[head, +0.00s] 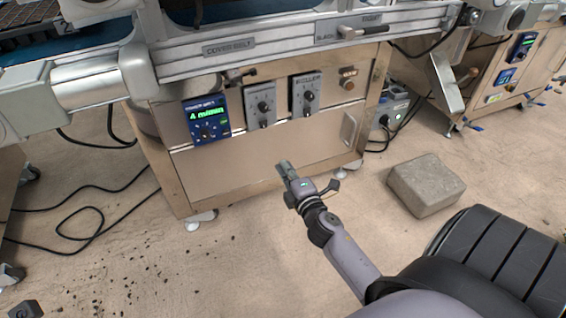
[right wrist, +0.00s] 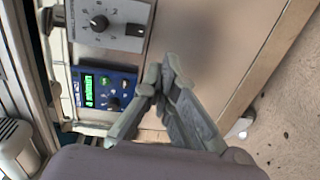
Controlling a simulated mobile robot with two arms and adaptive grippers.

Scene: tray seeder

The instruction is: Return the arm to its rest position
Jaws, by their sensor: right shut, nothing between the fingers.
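My right gripper (head: 284,168) is in the middle of the head view, in front of the lower cabinet (head: 270,160) of the tray seeder. In the right wrist view its fingers (right wrist: 166,72) are closed together with nothing between them. Behind the fingers there, the blue display unit (right wrist: 105,92) and a grey knob box (right wrist: 110,22) show on the cabinet front. In the head view the blue display (head: 206,119) reads in green, beside two grey knob boxes. I see no contact between gripper and cabinet. My left gripper does not show.
A grey block (head: 426,185) lies on the floor to the right of my right arm. Black cables (head: 95,215) lie on the floor at left. Dark crumbs are scattered at lower left. The cover belt rail (head: 250,47) runs above the cabinet. Floor before the cabinet is mostly clear.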

